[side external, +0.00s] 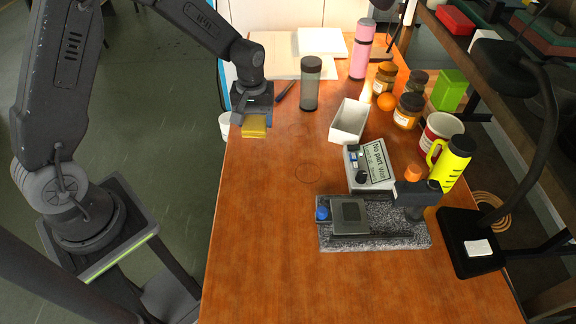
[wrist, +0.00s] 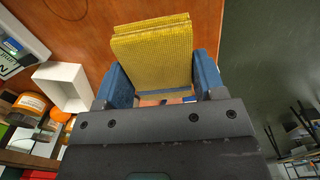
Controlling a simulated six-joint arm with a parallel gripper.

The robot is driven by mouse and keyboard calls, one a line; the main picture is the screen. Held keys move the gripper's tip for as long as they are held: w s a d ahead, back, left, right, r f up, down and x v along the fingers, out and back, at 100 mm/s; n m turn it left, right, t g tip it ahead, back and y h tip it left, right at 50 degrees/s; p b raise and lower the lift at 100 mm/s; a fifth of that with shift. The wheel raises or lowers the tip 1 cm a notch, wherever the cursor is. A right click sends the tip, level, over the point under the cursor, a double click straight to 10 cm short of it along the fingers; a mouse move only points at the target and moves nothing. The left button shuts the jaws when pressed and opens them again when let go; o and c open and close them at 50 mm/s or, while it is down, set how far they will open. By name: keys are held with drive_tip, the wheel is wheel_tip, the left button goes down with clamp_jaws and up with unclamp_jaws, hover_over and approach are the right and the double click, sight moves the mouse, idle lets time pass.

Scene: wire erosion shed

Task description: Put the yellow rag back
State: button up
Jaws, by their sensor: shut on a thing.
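The yellow rag (side external: 254,129) is a folded, woven cloth pad. My gripper (side external: 252,114) is shut on it near the left edge of the wooden table, toward the back. In the wrist view the rag (wrist: 152,52) sits between the two blue fingers of my gripper (wrist: 160,88) and sticks out beyond their tips. I cannot tell for certain whether the rag touches the table. An open white box (side external: 345,134) stands to the right of the rag; it also shows at the left of the wrist view (wrist: 62,84).
A grey tumbler (side external: 311,85), a pink bottle (side external: 361,50), jars (side external: 407,112) and a yellow flask (side external: 451,164) stand at the back and right. A device on a grey slab (side external: 350,215) lies right of centre. A lamp (side external: 540,150) overhangs the right edge. The table's left front is clear.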

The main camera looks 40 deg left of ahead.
drive_tip(key=shift+s+a+f+n, duration=0.15)
drive_tip(key=shift+s+a, duration=0.1)
drive_tip(key=shift+a, duration=0.3)
drive_tip(key=shift+s+a+f+n, duration=0.1)
drive_tip(key=shift+s+a+n, duration=0.1)
drive_tip(key=shift+a, duration=0.35)
hover_over(288, 167)
wheel_tip(288, 167, down, 7)
drive_tip(key=shift+r, duration=0.1)
drive_tip(key=shift+f, duration=2)
drive_tip(key=shift+f, duration=0.1)
drive_tip(key=o, duration=0.9)
drive_tip(key=shift+c, duration=0.2)
